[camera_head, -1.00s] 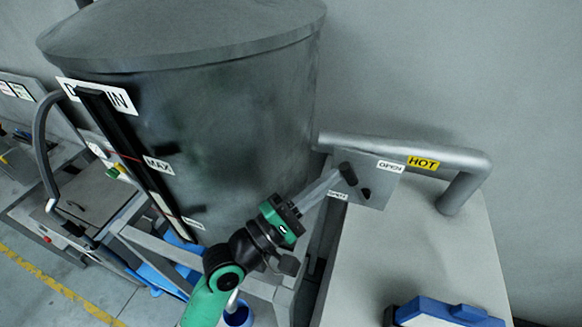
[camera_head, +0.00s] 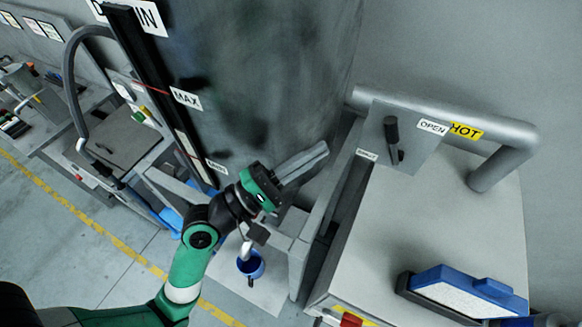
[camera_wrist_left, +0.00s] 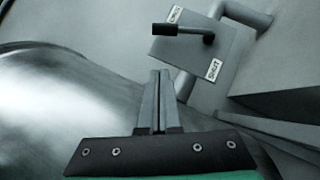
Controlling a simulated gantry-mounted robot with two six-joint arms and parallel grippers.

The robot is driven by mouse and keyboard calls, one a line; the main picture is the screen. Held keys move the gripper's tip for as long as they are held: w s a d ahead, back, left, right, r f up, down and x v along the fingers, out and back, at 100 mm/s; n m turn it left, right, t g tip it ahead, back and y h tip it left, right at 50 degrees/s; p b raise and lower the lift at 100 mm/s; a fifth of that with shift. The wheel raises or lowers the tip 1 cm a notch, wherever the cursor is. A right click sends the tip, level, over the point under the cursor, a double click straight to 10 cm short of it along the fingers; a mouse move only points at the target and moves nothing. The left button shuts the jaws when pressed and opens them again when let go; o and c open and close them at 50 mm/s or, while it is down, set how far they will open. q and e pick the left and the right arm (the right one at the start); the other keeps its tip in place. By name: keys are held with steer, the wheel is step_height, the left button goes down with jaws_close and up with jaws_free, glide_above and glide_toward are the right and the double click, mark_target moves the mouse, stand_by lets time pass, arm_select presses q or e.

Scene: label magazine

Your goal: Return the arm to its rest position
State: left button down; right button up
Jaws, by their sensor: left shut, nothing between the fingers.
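My left gripper (camera_head: 322,150) is shut and empty, with its two grey fingers together. It is in front of the lower part of the large grey tank (camera_head: 265,75), to the left of the valve plate. In the left wrist view the closed fingers (camera_wrist_left: 160,75) point toward the valve plate (camera_wrist_left: 195,50), with clear space between. In the head view a black lever (camera_head: 392,138) stands on the plate (camera_head: 412,150) by the OPEN label. My right gripper is not in view.
A silver pipe (camera_head: 500,130) with a HOT label runs along the grey cabinet (camera_head: 420,225). A blue and white block (camera_head: 465,290) lies on the cabinet. A blue cup (camera_head: 250,264) stands below my left arm. A hose (camera_head: 72,75) and control box (camera_head: 120,145) are at left.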

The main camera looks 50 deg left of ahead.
arm_select(q)
steer(key=v, duration=0.4)
steer(key=shift+s+a+r+b, duration=0.1)
steer(key=shift+b, duration=0.3)
steer(key=d+r+m+t+h+p, duration=0.1)
steer(key=d+r+m+h+p, duration=0.2)
steer(key=r, duration=0.6)
steer(key=w+d+r+m+h+p, duration=0.1)
steer(key=d+r+m+h+p, duration=0.3)
steer(key=r, duration=0.6)
steer(key=d+r+m+t+h, duration=0.1)
steer(key=d+r+m, duration=0.1)
steer(key=r+m, duration=0.5)
steer(key=a+r+m+t+y, duration=0.4)
steer(key=r+m+y, duration=0.3)
steer(key=r+y, duration=0.3)
step_height(320, 180, up, 2)
steer(key=shift+w+r+p, duration=0.1)
steer(key=shift+w+p, duration=0.25)
steer(key=shift+p, duration=0.05)
steer(key=shift+a, duration=0.15)
